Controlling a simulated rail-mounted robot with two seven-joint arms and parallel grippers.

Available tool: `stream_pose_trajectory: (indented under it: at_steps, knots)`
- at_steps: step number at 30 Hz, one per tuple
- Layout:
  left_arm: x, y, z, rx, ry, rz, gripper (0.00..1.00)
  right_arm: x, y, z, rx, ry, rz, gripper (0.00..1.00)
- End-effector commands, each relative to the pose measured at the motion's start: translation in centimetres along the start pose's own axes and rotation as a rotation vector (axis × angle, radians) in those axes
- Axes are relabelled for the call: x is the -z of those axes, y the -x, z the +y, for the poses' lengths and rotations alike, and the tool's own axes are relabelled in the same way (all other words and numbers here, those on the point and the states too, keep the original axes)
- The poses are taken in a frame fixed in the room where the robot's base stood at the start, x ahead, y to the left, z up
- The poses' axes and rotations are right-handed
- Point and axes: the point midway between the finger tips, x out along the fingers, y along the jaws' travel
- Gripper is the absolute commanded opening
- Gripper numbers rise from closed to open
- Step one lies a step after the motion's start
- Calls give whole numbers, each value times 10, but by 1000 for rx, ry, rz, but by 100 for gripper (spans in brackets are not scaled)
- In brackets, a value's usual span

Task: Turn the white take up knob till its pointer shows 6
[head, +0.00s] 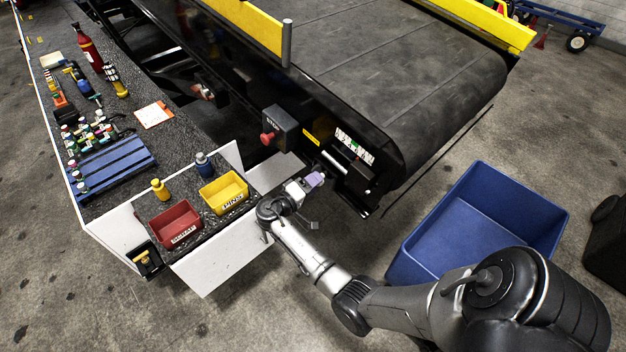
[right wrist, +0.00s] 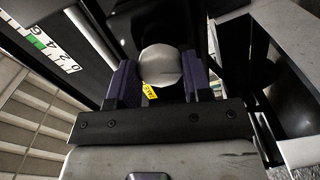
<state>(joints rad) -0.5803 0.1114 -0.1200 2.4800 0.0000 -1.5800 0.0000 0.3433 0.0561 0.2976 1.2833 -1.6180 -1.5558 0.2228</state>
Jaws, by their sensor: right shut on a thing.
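My right gripper (head: 318,179) reaches the side of the belt loader below the belt's end. In the right wrist view its two purple finger pads (right wrist: 157,82) are shut on the white knob (right wrist: 160,64), one pad on each side. The knob is pale and faceted, and its far side is hidden. The scale also shows small in the head view (head: 354,146). I cannot make out the pointer or its reading. My left gripper is not in view.
A grey box with a red button (head: 268,138) stands left of the scale. A yellow bin (head: 224,191) and a red bin (head: 175,226) sit on the bench end. A blue crate (head: 478,225) stands on the floor at right. The black belt (head: 370,70) lies above.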

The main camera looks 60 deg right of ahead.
Motion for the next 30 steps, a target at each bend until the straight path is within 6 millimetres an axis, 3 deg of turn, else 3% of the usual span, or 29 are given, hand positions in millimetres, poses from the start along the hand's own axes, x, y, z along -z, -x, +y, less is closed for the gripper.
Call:
stream_pose_trajectory:
  at_steps: [12,30]
  knots:
    - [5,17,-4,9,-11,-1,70,1,0,2,-2,226,0,22]
    - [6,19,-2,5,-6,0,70,0,0,2,-1,279,-1,22]
